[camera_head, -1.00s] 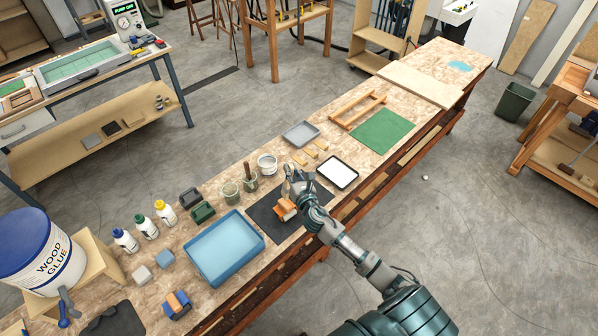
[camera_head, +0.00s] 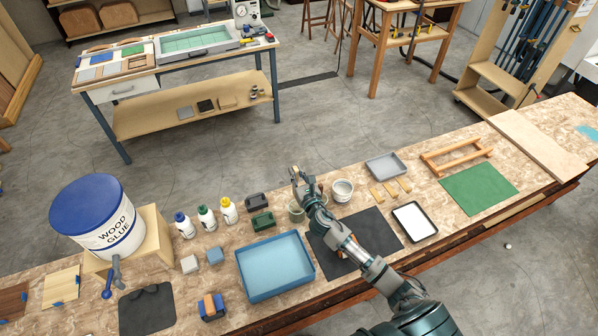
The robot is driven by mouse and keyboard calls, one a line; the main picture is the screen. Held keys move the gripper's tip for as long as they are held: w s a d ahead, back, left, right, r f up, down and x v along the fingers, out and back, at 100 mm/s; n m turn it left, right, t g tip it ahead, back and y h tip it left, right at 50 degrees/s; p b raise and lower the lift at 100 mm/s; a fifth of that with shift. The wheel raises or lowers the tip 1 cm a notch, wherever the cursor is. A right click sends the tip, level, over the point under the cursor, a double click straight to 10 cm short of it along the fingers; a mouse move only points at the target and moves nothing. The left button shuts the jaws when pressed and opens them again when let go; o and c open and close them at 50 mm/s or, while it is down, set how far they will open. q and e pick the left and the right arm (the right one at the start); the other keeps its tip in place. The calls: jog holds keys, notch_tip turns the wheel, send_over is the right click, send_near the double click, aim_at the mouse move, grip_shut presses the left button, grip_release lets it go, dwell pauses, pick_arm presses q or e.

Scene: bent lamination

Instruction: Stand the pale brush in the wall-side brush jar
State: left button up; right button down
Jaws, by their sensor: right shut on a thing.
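My right gripper (camera_head: 299,177) is above the far side of the long workbench, near the row of jars. It is shut on what seems to be the pale brush, which is mostly hidden by the fingers. A grey-green jar (camera_head: 295,212) stands just below and left of the gripper. Another jar, right behind my gripper and wrist, is mostly hidden, with a dark brush handle beside the wrist. A pale whitish pot (camera_head: 342,190) stands to the right. I cannot tell for sure which jar is the wall-side one. My left gripper is out of view.
A blue tray (camera_head: 275,293) and a dark mat (camera_head: 376,233) with an orange-brown block, partly behind my arm, lie in front. Two dark blocks (camera_head: 262,221) and several glue bottles (camera_head: 208,218) stand left. A white-topped tray (camera_head: 414,222) lies right.

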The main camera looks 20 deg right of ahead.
jog(key=shift+a+f, duration=0.1)
jog(key=shift+f, duration=0.45)
jog(key=shift+w+f+b, duration=0.2)
jog(key=shift+f+b, duration=0.65)
jog(key=shift+b, duration=0.1)
jog(key=shift+d+f+b, duration=0.2)
jog(key=shift+f+b, duration=0.35)
jog(key=shift+b, duration=0.05)
jog(key=shift+d+f+b, duration=0.15)
jog(key=shift+f+b, duration=0.4)
notch_tip(320, 180, down, 4)
jog(key=b, duration=0.3)
jog(key=shift+r, duration=0.25)
jog(key=shift+a+f+b, duration=0.25)
jog(key=shift+f+b, duration=0.55)
jog(key=shift+f, duration=0.2)
jog(key=shift+d+f+b, duration=0.1)
jog(key=shift+f+b, duration=0.25)
jog(key=shift+f, duration=0.2)
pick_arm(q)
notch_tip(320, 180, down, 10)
pick_arm(e)
jog(key=shift+d+f, duration=0.15)
jog(key=shift+d, duration=0.1)
